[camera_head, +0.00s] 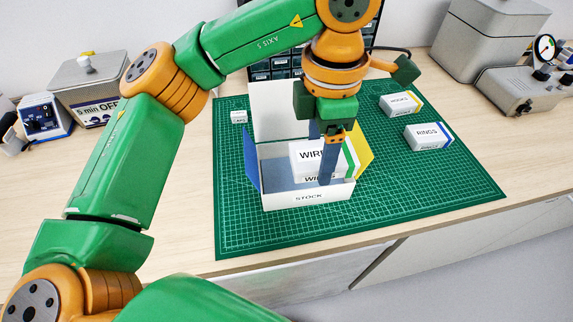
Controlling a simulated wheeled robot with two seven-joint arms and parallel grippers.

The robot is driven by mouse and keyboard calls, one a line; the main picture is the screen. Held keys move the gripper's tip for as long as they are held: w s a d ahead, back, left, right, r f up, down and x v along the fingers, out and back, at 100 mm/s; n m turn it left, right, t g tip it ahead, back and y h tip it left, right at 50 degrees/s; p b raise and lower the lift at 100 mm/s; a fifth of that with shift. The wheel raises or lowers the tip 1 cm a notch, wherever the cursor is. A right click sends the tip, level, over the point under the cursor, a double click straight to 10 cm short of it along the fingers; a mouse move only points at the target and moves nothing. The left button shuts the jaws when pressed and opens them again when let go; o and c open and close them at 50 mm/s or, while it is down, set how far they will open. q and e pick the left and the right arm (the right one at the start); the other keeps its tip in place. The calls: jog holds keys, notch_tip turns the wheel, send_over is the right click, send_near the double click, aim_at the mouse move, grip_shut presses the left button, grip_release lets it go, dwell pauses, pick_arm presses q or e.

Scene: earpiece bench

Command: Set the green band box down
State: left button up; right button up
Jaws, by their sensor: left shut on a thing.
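The green band box (306,158) is white, with part of the lettering "WIR" showing on its front and a green band at its right end. My left gripper (328,172) is shut on it from above, and a dark finger covers part of its front. The box is within the open white carton marked STOCK (283,199), with its upper part above the front wall. Similar lettering shows just below it, apparently on another white box (314,179) inside. I cannot tell whether the two touch. My right gripper is out of view.
The carton's flaps stand open: blue left, white back, yellow right. It stands on a green cutting mat (430,190). White boxes marked RINGS (426,136) and HOOKS (399,104) lie to the right. A small white box (238,117) is behind left. The mat's front right is clear.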

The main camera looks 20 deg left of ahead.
pick_arm(q)
send_over(285, 178)
jog(key=d, duration=0.1)
jog(key=f, duration=0.5)
jog(key=shift+s, duration=0.2)
jog(key=shift+w+a+f, duration=0.1)
jog(key=shift+a+f, duration=0.1)
jog(key=shift+f, duration=0.1)
jog(key=f, duration=0.2)
jog(key=f+p, duration=0.1)
jog(key=shift+a+f+p, duration=0.2)
jog(key=shift+f+p, duration=0.1)
jog(key=shift+f, duration=0.05)
jog(key=shift+f+b, duration=0.35)
jog(key=o, duration=1.1)
jog(key=shift+w+r, duration=0.1)
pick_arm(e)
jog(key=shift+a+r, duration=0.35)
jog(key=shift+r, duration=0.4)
pick_arm(q)
jog(key=shift+o, duration=0.2)
